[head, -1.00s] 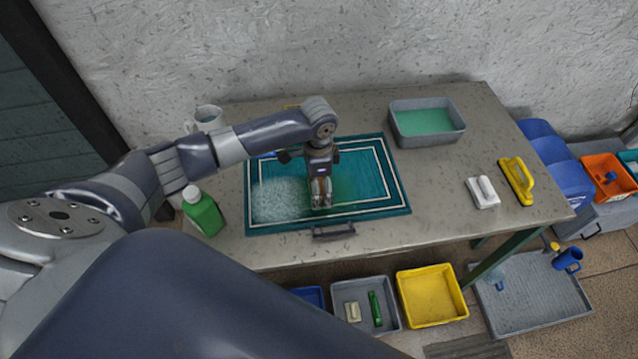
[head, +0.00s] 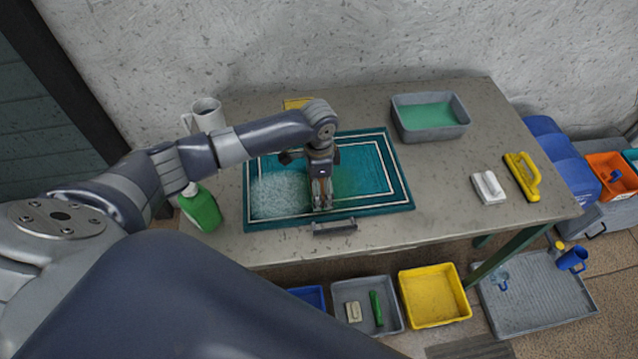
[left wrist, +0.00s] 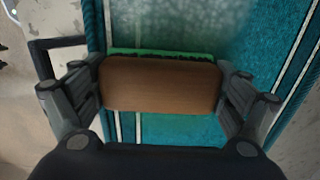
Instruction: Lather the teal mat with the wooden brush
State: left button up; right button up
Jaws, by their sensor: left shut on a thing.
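The teal mat (head: 365,170) with white border lines lies on the table. White foam (head: 278,194) covers its left part, and a greenish wet patch shows right of the gripper. My left gripper (head: 322,200) points down over the mat's middle near its front edge. In the left wrist view the gripper (left wrist: 160,85) is shut on the wooden brush (left wrist: 160,82), gripping its brown block at both ends. Green bristles (left wrist: 150,52) show along one side of the block. Foam lies just beyond the brush there. Whether the bristles touch the mat is hidden. My right gripper is not seen.
A grey basin (head: 430,133) of green liquid stands at the back right of the table (head: 450,185). A green bottle (head: 200,210) and a white jug (head: 207,115) stand left. A white-and-grey brush (head: 488,187) and yellow-handled tool (head: 522,177) lie right. A dark handle (head: 335,227) sits at the front edge.

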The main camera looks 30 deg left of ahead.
pick_arm(q)
jog(key=shift+f, duration=0.3)
